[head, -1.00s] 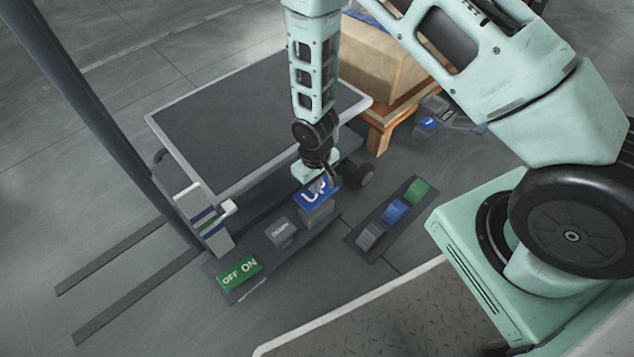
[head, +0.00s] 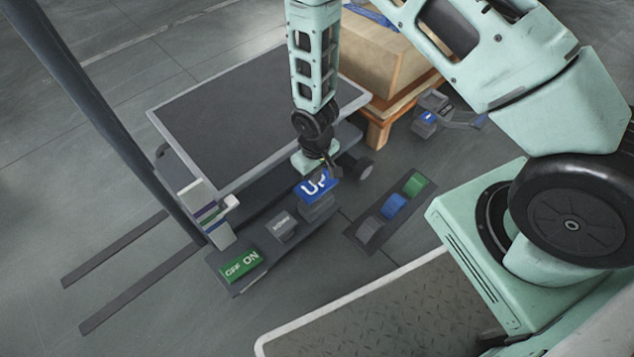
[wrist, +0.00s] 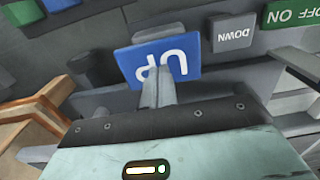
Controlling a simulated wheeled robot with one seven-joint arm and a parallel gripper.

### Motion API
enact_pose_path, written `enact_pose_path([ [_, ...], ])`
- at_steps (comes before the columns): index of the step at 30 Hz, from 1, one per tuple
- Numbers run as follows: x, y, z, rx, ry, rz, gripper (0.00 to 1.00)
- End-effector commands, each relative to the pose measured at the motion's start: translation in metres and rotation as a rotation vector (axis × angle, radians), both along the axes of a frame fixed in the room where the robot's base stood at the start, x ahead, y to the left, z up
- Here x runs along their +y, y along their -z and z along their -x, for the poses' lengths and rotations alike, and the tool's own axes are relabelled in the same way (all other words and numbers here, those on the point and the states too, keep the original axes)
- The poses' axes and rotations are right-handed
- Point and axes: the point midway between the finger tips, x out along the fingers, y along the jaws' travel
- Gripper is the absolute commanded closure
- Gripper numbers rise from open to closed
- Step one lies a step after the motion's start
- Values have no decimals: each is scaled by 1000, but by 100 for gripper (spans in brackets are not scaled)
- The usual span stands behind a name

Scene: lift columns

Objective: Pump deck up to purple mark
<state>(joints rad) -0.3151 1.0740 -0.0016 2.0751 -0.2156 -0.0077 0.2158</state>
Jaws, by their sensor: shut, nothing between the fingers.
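The dark deck (head: 245,125) with a pale rim is raised above its base. A pale strip with coloured marks (head: 211,215), one of them purple, stands at its near left corner. A pale pointer (head: 232,202) sits beside the strip's upper part; its exact level against the purple mark is too small to tell. The blue UP pedal (head: 317,187) is on the base, and it also shows in the wrist view (wrist: 185,52). My gripper (head: 327,172) is shut and empty, with its tips at the pedal's edge (wrist: 157,88). I cannot tell whether they touch it.
The grey DOWN pedal (head: 282,226) and green OFF/ON switch (head: 240,266) are left of UP. A floor panel with grey, blue and green pedals (head: 395,207) lies to the right. A carton on a wooden pallet (head: 385,60) stands behind.

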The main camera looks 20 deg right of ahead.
Motion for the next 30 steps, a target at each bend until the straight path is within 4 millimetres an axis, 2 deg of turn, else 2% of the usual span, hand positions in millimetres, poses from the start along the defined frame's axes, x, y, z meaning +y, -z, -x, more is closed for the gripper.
enact_pose_path([
  [30, 0, 52, 0, 0, 0, 0, 100],
])
